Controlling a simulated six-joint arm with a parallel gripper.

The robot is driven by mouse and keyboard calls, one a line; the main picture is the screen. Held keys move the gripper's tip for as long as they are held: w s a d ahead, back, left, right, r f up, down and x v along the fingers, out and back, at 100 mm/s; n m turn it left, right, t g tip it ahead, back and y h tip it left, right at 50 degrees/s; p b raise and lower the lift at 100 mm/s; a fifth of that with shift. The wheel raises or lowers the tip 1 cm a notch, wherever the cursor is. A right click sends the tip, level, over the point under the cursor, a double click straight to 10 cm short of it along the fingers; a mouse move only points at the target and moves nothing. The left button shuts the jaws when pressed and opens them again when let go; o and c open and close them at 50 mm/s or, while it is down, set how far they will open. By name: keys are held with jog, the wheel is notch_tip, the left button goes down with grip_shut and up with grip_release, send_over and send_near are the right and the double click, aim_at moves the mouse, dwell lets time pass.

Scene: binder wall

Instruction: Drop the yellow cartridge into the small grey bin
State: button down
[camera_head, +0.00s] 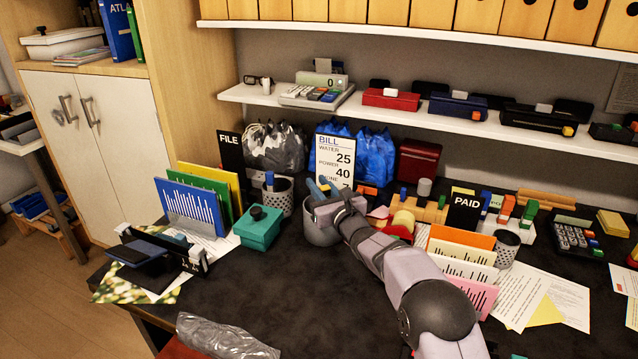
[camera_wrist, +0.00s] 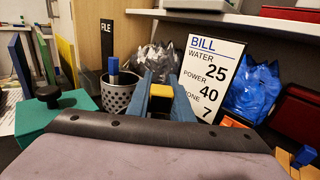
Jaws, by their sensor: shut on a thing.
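My gripper (camera_head: 323,188) has blue fingers and is shut on the yellow cartridge (camera_wrist: 161,91), which shows between the fingertips in the wrist view. The small grey bin (camera_head: 319,232) stands on the dark desk in the head view. My fingertips are at or over its opening, and my wrist hides part of its rim. The bin is hidden behind my own wrist in the wrist view, so I cannot tell how far the cartridge is from its inside.
A BILL sign (camera_head: 334,160) and blue bags (camera_head: 374,155) stand behind. Paper sorters flank the desk. Its front middle is clear.

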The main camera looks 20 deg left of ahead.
jog(key=c, duration=1.5)
grip_release()
jog(key=shift+r+p, duration=0.95)
jog(key=shift+r, duration=2.55)
